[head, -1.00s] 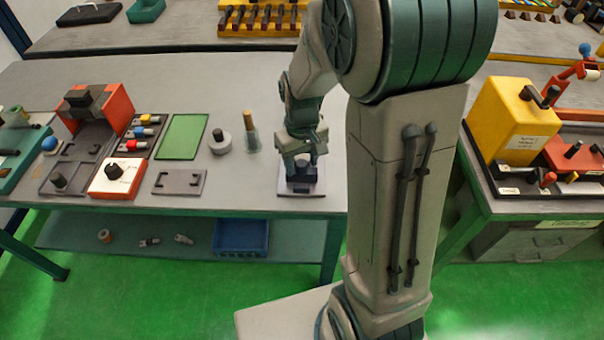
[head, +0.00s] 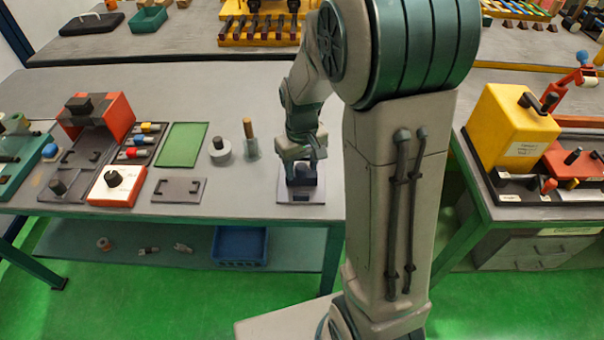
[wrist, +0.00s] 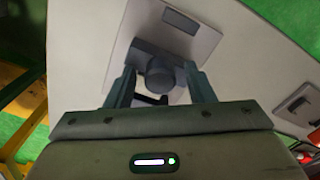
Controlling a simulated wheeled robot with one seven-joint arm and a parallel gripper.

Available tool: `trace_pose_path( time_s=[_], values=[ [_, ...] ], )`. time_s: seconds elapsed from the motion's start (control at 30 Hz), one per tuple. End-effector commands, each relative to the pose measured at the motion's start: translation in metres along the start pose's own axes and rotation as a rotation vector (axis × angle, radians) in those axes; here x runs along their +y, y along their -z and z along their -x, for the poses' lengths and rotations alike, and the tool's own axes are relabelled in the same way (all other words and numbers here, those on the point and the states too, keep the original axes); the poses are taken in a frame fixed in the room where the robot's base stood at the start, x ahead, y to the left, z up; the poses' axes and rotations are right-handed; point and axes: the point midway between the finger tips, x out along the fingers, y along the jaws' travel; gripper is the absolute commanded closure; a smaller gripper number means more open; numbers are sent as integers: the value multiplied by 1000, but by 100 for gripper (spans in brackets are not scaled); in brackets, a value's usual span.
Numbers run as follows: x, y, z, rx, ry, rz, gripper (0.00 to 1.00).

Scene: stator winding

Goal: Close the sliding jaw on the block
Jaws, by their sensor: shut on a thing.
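A light square plate (head: 315,197) lies near the front edge of the table, with a dark grey fixture (head: 300,180) on it. My gripper (head: 301,163) is down over this fixture and hides much of it. In the wrist view, the two fingers of my gripper (wrist: 160,88) stand on either side of a dark grey piece with a round knob (wrist: 160,74) and are shut on it. A dark bar (wrist: 150,99) shows just below the knob. I cannot clearly tell the sliding jaw from the block, or whether there is a gap between them.
A clear jar with a wooden-handled tool (head: 251,142) and a grey round piece with a knob (head: 219,150) stand left of the plate. Farther left are a green mat (head: 182,145) and a red and white box (head: 117,186). The table behind the gripper is clear.

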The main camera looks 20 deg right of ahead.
Motion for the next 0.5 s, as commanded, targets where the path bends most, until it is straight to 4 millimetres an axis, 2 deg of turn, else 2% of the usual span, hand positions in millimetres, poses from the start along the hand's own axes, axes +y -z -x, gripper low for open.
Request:
trace_pose_path(
  time_s=[0.03, 0.2, 0.23, 0.5],
  values=[
    [0, -2, -8, -16, 4, -1, 64],
    [4, 5, -8, -16, 4, 0, 64],
    [4, 5, -8, -16, 4, 0, 51],
    [4, 5, -6, -16, 4, 0, 51]
  ],
)
